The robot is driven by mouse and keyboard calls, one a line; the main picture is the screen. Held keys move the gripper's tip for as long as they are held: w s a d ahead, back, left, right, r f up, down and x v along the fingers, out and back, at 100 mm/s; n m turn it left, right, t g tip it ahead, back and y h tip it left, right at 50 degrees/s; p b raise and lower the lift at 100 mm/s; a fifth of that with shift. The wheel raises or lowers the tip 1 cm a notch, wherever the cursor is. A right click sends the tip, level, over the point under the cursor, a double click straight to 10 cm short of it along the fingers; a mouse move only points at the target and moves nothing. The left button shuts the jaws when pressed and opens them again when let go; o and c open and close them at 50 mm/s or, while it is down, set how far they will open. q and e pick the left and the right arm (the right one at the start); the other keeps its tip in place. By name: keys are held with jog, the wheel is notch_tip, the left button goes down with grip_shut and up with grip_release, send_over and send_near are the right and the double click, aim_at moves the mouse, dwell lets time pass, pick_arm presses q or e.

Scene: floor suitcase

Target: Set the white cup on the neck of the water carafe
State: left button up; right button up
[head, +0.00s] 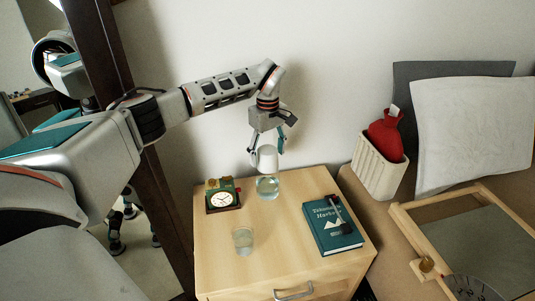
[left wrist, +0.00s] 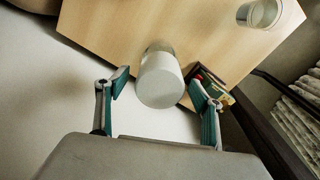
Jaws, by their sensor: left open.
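The white cup (head: 267,158) sits mouth down over the top of the clear water carafe (head: 267,187) on the wooden nightstand. It looks upright and in line with the carafe; the neck is hidden inside or behind it. The left wrist view shows the cup's round white end (left wrist: 161,88) with a little of the carafe's glass (left wrist: 158,48) beyond it. My left gripper (head: 267,153) is open above the carafe, one finger on each side of the cup. In the left wrist view gaps show between both fingers and the cup. My right gripper is not in view.
On the nightstand (head: 290,184) stand a small clock (head: 222,199) left of the carafe, a drinking glass (head: 243,240) in front, and a teal book (head: 326,231) with a dark object on it at right. A pale basket (head: 372,168) holding a red bottle (head: 385,137) stands further right.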

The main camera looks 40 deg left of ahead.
aim_at(268, 149)
pick_arm(q)
notch_tip(268, 149, up, 11)
jog(key=shift+f+p, duration=0.1)
jog(key=shift+p, duration=1.05)
jog(key=shift+r, duration=0.55)
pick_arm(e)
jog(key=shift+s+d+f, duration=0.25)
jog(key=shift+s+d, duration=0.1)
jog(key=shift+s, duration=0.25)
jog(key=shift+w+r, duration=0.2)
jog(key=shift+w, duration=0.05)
